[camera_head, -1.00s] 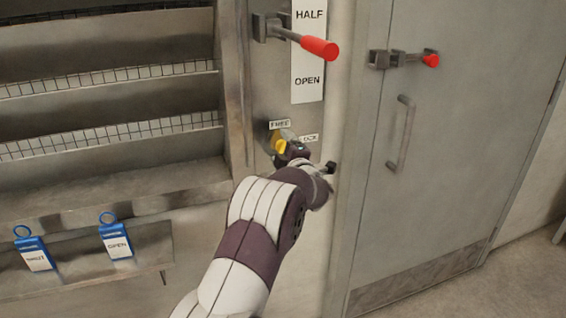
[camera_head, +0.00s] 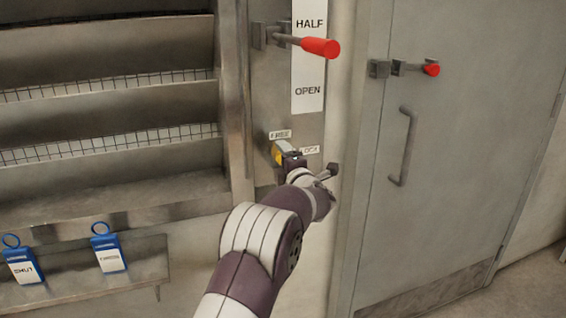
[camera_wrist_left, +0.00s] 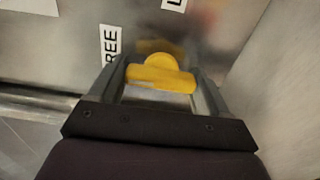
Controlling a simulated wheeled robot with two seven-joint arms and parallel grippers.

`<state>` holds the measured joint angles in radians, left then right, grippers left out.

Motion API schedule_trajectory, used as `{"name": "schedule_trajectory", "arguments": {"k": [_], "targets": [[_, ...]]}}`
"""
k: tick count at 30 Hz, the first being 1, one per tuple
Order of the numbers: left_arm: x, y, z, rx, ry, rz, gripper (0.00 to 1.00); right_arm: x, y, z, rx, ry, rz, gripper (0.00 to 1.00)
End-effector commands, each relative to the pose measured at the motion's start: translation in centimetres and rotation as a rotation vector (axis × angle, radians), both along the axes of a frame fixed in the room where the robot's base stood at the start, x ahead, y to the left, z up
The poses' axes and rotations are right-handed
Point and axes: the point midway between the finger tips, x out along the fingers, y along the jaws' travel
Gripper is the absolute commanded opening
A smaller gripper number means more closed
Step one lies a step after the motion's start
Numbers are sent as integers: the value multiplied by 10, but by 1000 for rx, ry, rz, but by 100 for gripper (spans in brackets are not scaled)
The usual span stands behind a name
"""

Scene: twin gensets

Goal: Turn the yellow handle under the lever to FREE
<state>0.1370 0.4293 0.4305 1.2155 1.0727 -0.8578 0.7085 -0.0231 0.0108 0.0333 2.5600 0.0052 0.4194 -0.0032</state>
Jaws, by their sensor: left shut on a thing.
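The yellow handle (camera_head: 277,155) is on the metal panel below the lever (camera_head: 320,47) with its red grip. The FREE label (camera_head: 280,134) is above the handle and the LOCK label (camera_head: 310,150) is to its right. My left gripper (camera_head: 284,154) is shut on the handle and hides much of it in the head view. In the left wrist view the handle's yellow bar (camera_wrist_left: 160,78) lies across between the two fingers, with part of the FREE label (camera_wrist_left: 110,45) beside it. How far the handle is turned is hard to tell. My right gripper is not in view.
A strip marked HALF and OPEN (camera_head: 308,70) is beside the lever. A grey door (camera_head: 460,150) with a handle and a red-tipped latch (camera_head: 430,69) is at the right. Blue tags (camera_head: 107,248) hang on a rack at the lower left. Shelves fill the left side.

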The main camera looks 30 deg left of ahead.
Motion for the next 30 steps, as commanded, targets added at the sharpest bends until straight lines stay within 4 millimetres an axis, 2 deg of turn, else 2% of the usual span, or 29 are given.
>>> {"name": "schedule_trajectory", "arguments": {"k": [3, 4, 6, 17, 20, 30], "targets": [[0, 0, -2, -3, 1, 0, 47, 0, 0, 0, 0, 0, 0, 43], [0, 0, -2, -3, 1, 1, 80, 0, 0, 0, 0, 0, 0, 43], [0, 0, -2, -3, 1, 1, 98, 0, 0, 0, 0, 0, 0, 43], [-4, -5, 0, -1, 1, -1, 98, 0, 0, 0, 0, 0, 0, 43], [-14, -18, 0, -1, 0, -2, 98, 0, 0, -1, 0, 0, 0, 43], [-68, -81, -1, -1, 1, -3, 98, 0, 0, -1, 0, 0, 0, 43]]}}
